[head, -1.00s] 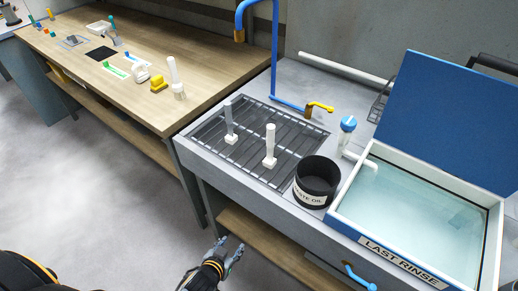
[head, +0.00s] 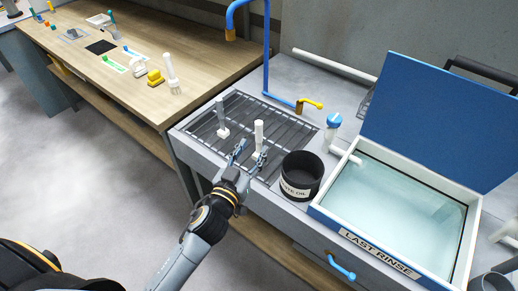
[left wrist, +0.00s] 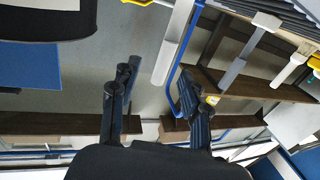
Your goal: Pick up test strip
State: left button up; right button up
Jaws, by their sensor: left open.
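I cannot tell for sure which thing is the test strip. Thin green and white strips (head: 115,67) lie flat on the wooden bench in the head view, and a white tube with a blue cap (head: 333,124) stands behind the black pot. My left gripper (head: 251,153) is open at the front of the drain grate, close to the foot of a white upright post (head: 259,134); contact cannot be told. In the left wrist view its two dark fingers (left wrist: 158,80) are apart with nothing gripped. My right gripper is not in view.
A grey post (head: 221,115) stands on the grate (head: 290,133). A black waste oil pot (head: 302,172) is just right of my gripper, beside the Last Rinse basin (head: 376,252) with its raised blue lid (head: 435,120). A blue pipe (head: 268,55) rises behind. Floor at left is clear.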

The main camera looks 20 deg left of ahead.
aim_at(257, 137)
pick_arm(q)
jog(key=shift+w+d, duration=0.1)
jog(key=shift+w, duration=0.75)
jog(key=shift+w+r+p, duration=0.1)
jog(key=shift+w+p, duration=0.25)
jog(key=shift+w, duration=0.25)
jog(key=w+p, duration=0.1)
jog(key=w, duration=0.2)
jog(key=shift+w, duration=0.25)
jog(key=shift+w+f, duration=0.25)
jog(key=shift+w, duration=0.1)
grip_shut()
